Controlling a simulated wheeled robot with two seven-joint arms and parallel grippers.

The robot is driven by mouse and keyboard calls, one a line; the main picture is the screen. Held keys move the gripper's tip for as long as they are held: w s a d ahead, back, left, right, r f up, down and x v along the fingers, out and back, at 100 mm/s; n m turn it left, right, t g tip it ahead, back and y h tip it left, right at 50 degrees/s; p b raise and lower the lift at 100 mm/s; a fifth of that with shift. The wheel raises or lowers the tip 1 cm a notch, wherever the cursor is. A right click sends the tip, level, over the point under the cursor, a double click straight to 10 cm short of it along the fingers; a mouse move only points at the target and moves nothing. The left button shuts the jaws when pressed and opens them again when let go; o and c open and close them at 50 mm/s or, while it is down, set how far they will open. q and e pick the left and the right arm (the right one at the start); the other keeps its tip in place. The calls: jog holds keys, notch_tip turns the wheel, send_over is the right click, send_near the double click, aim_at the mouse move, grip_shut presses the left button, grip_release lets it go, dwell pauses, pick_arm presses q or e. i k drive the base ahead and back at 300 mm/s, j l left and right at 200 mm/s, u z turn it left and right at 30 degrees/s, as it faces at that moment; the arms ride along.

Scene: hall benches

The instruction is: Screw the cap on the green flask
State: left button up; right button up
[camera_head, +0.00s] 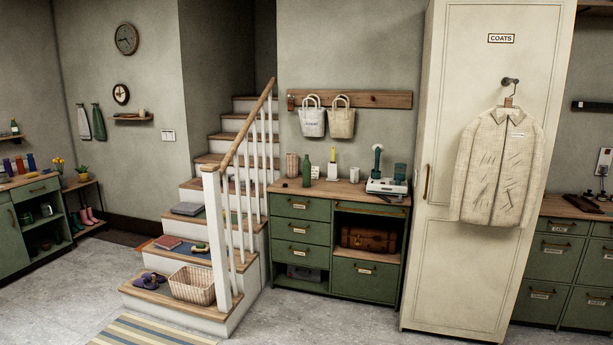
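A slim green bottle (306,171) stands upright on the wooden top of the middle green cabinet. I cannot tell whether it is the green flask or whether it has a cap on. I cannot make out a loose cap. Neither of my grippers is in view.
The middle cabinet (301,229) also bears a ribbed cup (292,165), a white mug (354,175) and a grey-white device (387,186). Stairs (190,240) with loose items and a basket (192,286) stand left of it. A tall cream cupboard (460,260) stands right.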

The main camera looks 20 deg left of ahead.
aim_at(306, 163)
jog(key=i+j+u, duration=0.15)
jog(key=i+j, duration=0.25)
jog(key=i+j+u, duration=0.1)
jog(key=i+j, duration=0.25)
jog(key=i, duration=0.15)
jog(key=i+j+u, duration=0.15)
jog(key=i+j, duration=0.15)
jog(key=i, duration=0.15)
jog(key=i+j+u, duration=0.1)
jog(key=i+j, duration=0.2)
jog(key=i, duration=0.15)
jog(key=i+j+u, duration=0.15)
jog(key=i, duration=0.35)
jog(key=i+j+u, duration=0.1)
jog(key=i+j, duration=0.15)
jog(key=i, duration=0.25)
jog(key=i+l, duration=0.4)
jog(key=i+l+u, duration=0.1)
jog(key=i+l, duration=0.3)
jog(key=l, duration=0.15)
jog(key=i+l, duration=0.35)
jog(key=l, duration=0.15)
jog(key=i+l+u, duration=0.1)
jog(key=i+l, duration=0.65)
jog(key=l, duration=0.25)
jog(key=i, duration=0.25)
jog(key=u, duration=0.05)
